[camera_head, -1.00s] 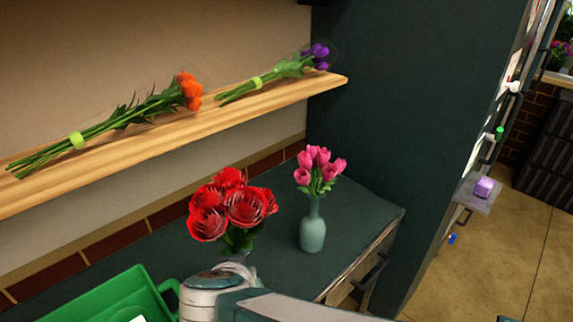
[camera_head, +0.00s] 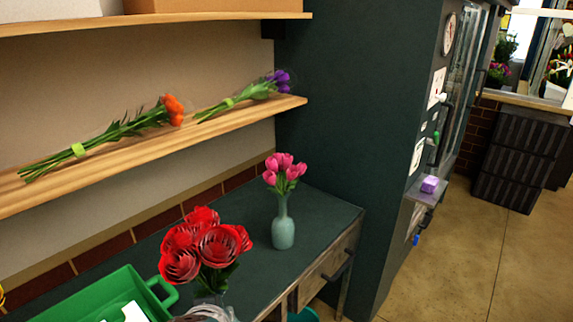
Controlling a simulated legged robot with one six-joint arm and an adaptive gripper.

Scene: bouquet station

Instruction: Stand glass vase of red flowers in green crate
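Large red flowers (camera_head: 205,245) with dark green leaves stand upright in the lower middle-left. Only a little of their glass vase (camera_head: 208,298) shows, below the leaves at the bottom edge. The green crate (camera_head: 100,296) is at the lower left, left of the red flowers and cut off by the bottom edge. Its handle side faces the flowers, and something white lies inside. A pale part of my arm shows at the bottom edge, in front of the vase. My gripper's fingers are not visible, so I cannot see whether they touch the vase.
A blue-green vase with pink tulips (camera_head: 283,225) stands on the dark counter (camera_head: 325,212), right of the red flowers. Orange (camera_head: 172,108) and purple (camera_head: 280,80) bouquets lie on a wooden shelf (camera_head: 225,127) above. A dark cabinet side (camera_head: 345,110) bounds the counter.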

